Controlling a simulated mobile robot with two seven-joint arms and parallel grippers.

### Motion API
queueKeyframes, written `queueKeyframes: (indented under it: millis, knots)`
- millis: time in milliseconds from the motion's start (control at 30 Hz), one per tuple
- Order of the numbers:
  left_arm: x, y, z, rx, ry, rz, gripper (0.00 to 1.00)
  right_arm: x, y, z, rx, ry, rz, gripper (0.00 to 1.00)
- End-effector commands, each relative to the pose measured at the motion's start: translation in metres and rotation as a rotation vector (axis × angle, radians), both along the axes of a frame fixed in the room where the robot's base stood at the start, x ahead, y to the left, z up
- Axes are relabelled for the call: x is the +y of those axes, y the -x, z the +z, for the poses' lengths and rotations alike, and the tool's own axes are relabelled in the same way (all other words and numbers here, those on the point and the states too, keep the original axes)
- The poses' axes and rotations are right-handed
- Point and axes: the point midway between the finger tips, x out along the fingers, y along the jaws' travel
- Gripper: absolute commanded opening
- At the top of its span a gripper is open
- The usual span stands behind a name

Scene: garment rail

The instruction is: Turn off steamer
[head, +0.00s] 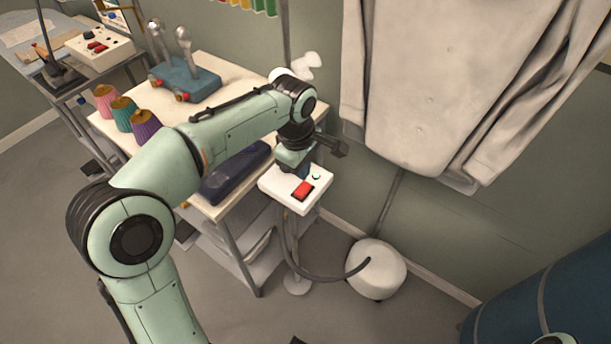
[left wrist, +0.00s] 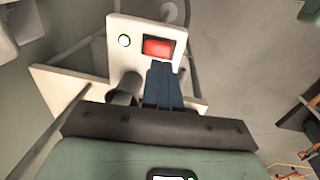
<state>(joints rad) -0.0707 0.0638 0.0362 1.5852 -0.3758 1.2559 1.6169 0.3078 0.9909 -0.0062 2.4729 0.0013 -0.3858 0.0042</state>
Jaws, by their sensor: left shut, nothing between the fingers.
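The steamer's white switch box (head: 283,194) stands at the right front corner of the table, with a red rocker switch (head: 303,190) and a small round green-ringed light (head: 316,177) on its top. My left gripper (head: 296,172) is over the box, pointing down. In the left wrist view its shut fingers (left wrist: 162,88) are empty and their tips are at the near edge of the red switch (left wrist: 158,48); I cannot tell whether they touch it. The light (left wrist: 124,41) shows beside it. The white steamer base (head: 376,268) is on the floor, with a grey hose. My right gripper is not in view.
A table (head: 212,64) carries several thread cones (head: 124,113), a blue block with metal knobs (head: 184,80) and a dark folded item (head: 236,172). A pale shirt (head: 440,80) hangs at the right. A blue rounded object (head: 545,300) is at the lower right.

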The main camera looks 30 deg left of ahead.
Motion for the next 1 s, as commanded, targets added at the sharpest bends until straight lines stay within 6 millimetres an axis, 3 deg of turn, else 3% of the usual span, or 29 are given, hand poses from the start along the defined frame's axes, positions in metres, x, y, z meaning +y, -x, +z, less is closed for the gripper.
queueKeyframes:
  millis: [200, 400, 833, 1000]
  knots:
    - [0.001, 0.005, 0.044, 0.000, -0.001, 0.003, 0.00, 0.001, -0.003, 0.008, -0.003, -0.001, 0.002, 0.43]
    - [0.001, 0.008, 0.063, 0.002, -0.001, 0.001, 0.00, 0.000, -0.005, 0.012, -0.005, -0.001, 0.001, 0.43]
    - [0.001, 0.009, 0.065, 0.003, -0.001, 0.002, 0.00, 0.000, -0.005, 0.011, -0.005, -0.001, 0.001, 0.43]
    - [-0.006, 0.015, 0.059, 0.004, -0.001, 0.000, 0.00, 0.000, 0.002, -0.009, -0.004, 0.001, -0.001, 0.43]
